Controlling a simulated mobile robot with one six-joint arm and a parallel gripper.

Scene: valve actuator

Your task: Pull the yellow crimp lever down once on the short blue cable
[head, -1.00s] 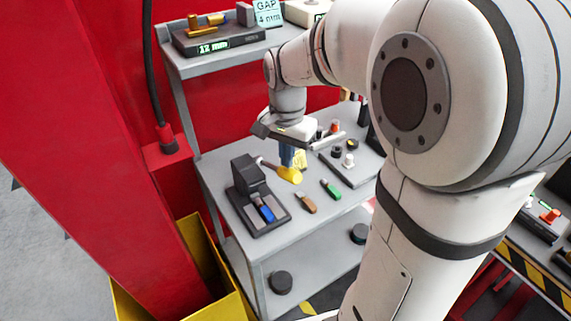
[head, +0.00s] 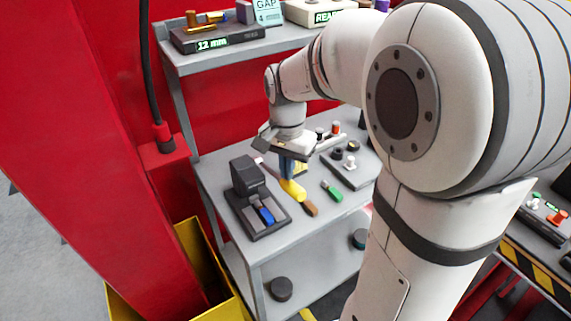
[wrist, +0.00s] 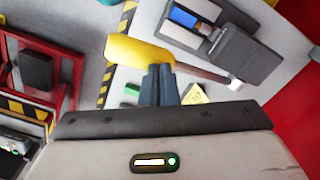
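The crimp tool (head: 249,180) is a dark block on a plate at the left of the grey bench. The blue cable (head: 266,215) lies in its front slot; it also shows in the wrist view (wrist: 186,19). The crimp lever has a yellow handle (head: 293,190) that reaches right of the tool, tilted down. In the wrist view the handle (wrist: 128,49) joins a dark rod ending at a pale joint. My gripper (head: 287,176) is over the handle, its blue-grey fingertips (wrist: 158,70) together and against or just above it. Exact contact is hidden.
A brown-handled piece (head: 311,208) and a green one (head: 332,191) lie right of the handle. A grey plate with knobs (head: 349,170) stands behind them. A shelf with a 12 mm display box (head: 215,40) is above. A yellow bin (head: 200,265) is at lower left.

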